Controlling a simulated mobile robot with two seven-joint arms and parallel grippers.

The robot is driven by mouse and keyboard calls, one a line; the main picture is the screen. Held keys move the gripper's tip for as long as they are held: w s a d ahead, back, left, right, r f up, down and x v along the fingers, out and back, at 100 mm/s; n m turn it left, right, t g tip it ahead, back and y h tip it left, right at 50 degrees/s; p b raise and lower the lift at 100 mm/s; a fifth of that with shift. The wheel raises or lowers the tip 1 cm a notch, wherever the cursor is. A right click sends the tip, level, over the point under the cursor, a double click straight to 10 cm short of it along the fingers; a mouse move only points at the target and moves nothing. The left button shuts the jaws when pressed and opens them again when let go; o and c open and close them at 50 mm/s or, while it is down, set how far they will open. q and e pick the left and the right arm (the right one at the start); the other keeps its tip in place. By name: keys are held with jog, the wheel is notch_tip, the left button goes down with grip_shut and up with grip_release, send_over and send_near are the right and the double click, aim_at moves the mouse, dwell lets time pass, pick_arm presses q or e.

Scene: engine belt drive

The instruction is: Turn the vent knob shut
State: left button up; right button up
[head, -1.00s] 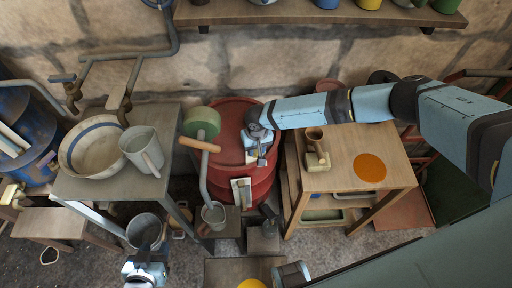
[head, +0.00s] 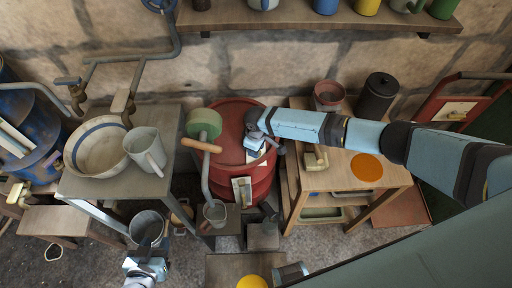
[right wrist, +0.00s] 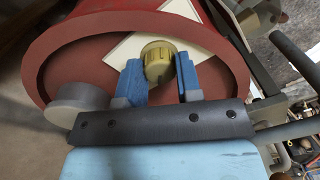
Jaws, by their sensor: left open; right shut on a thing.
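The vent knob (right wrist: 158,62) is a small brass-yellow ridged knob on a white diamond-shaped plate (right wrist: 200,38) on the red drum's lid (right wrist: 75,60). In the right wrist view my right gripper (right wrist: 160,75) has its blue fingers on either side of the knob and is shut on it. In the head view the red drum (head: 228,113) stands between two tables, and my right gripper (head: 256,146) reaches down over its lid and hides the knob. My left gripper (head: 146,264) is open at the bottom, just in front of a grey bucket (head: 146,222).
A wooden table (head: 398,178) with an orange disc (head: 366,167) stands right of the drum. A grey table (head: 95,190) with a bowl (head: 97,148) and mug (head: 146,150) stands left.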

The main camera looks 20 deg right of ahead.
jog(key=n, duration=0.4)
jog(key=shift+n, duration=2.2)
jog(key=o, duration=0.9)
jog(key=shift+o, duration=0.2)
jog(key=shift+r, duration=0.1)
notch_tip(320, 180, up, 14)
jog(key=shift+w+b, duration=0.2)
jog(key=shift+b, duration=0.15)
jog(key=shift+f, duration=0.25)
